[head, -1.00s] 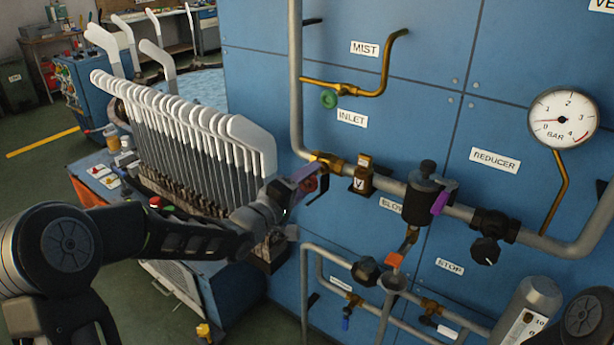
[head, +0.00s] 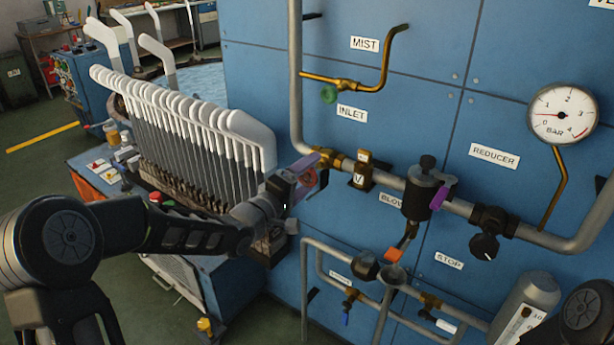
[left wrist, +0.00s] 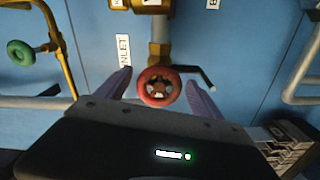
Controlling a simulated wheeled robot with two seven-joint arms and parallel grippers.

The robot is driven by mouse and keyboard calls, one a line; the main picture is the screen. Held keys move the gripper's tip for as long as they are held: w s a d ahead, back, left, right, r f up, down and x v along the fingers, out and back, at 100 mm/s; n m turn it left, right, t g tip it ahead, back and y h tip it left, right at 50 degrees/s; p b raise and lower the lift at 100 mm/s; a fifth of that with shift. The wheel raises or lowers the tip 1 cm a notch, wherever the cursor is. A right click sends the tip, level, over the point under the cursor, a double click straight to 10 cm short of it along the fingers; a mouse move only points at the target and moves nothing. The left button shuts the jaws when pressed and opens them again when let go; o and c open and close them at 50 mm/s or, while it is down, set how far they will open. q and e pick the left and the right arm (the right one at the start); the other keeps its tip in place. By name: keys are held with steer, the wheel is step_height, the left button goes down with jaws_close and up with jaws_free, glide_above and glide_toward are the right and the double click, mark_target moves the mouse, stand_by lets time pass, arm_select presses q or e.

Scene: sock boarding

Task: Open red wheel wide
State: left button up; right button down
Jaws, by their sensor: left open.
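The red wheel (left wrist: 159,86) is a small round handwheel on the brass inlet valve. In the left wrist view it sits between the two purple fingers of my left gripper (left wrist: 163,90), which is open, with a gap on each side of the wheel. In the head view the red wheel (head: 308,177) is partly hidden behind a purple finger of the left gripper (head: 312,172). I cannot tell whether the fingers reach fully around it in depth. My right gripper is not clearly shown; a purple finger-like piece (head: 441,196) shows near the filter.
A green wheel (head: 329,94) is on the mist line above. A pressure gauge (head: 563,114) and reducer knob (head: 484,246) are at right. The blue panel (head: 430,130) lies behind the pipes.

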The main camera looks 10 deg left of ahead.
arm_select(q)
steer(key=v, duration=0.7)
steer(key=shift+s, duration=0.35)
steer(key=shift+a, duration=0.1)
steer(key=s+d+f+m+g+y, duration=0.1)
steer(key=s+f+m+g+y, duration=0.2)
steer(key=f, duration=1)
steer(key=s+d+f+m+g+y, duration=0.1)
steer(key=s+f+m+g, duration=0.35)
steer(key=f, duration=0.85)
steer(key=s+d+f+g+p, duration=0.1)
steer(key=s+d+f, duration=0.3)
steer(key=s, duration=0.4)
steer(key=s+d+f+m+g+h+p, duration=0.1)
steer(key=s+d+f+g, duration=0.2)
steer(key=s, duration=0.6)
steer(key=s+d+f+m+g, duration=0.1)
steer(key=s+d+f+g, duration=0.3)
steer(key=s+f, duration=0.3)
steer(key=shift+s+d+f+p, duration=0.3)
steer(key=shift+s+d+p, duration=0.1)
steer(key=shift+s, duration=0.35)
